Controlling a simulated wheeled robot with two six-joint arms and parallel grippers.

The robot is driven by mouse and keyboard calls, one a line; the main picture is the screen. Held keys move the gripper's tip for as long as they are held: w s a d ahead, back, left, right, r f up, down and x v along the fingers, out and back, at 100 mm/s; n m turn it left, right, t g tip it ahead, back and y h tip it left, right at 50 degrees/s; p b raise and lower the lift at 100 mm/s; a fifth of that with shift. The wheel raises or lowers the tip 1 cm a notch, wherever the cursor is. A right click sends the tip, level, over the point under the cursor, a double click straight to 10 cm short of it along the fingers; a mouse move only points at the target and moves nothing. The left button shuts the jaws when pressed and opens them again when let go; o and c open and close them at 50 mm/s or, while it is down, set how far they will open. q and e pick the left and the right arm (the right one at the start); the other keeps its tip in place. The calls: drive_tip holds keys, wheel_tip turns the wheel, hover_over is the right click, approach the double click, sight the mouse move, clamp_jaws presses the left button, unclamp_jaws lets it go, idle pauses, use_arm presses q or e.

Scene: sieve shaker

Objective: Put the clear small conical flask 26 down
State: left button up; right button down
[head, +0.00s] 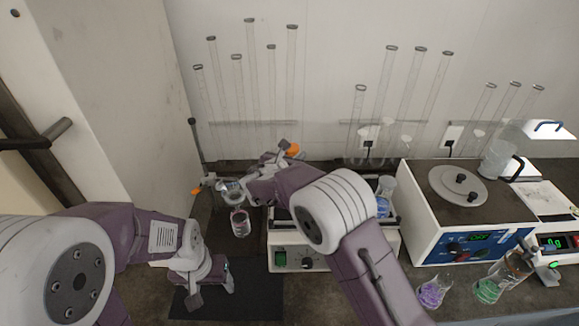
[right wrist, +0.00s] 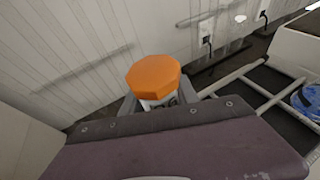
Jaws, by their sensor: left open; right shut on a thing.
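My right gripper (head: 279,156) is shut on the clear small conical flask 26, above the back of the white shaker. The flask's orange cap (right wrist: 153,77) stands up between the fingers in the right wrist view, with part of a marked pale label below it. The cap also shows in the head view (head: 293,150). The fingers and wrist hide most of the flask's body. My left gripper (head: 211,292) is open and empty, low over a dark mat at the front left.
Glassware with reddish contents (head: 240,223) stands left of the white shaker (head: 283,260). A blue-panelled device (head: 445,215) stands to the right. Purple (head: 432,292) and green (head: 487,290) flasks stand before it. Tall glass cylinders (head: 252,90) line the back wall. The dark mat (head: 255,303) has bare room.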

drive_tip(key=shift+a+f, duration=0.3)
drive_tip(key=shift+a, duration=0.35)
wheel_tip(320, 180, down, 4)
drive_tip(key=shift+f, duration=0.1)
drive_tip(key=shift+s, duration=0.1)
drive_tip(key=shift+f, duration=0.1)
drive_tip(key=c, duration=0.9)
unclamp_jaws()
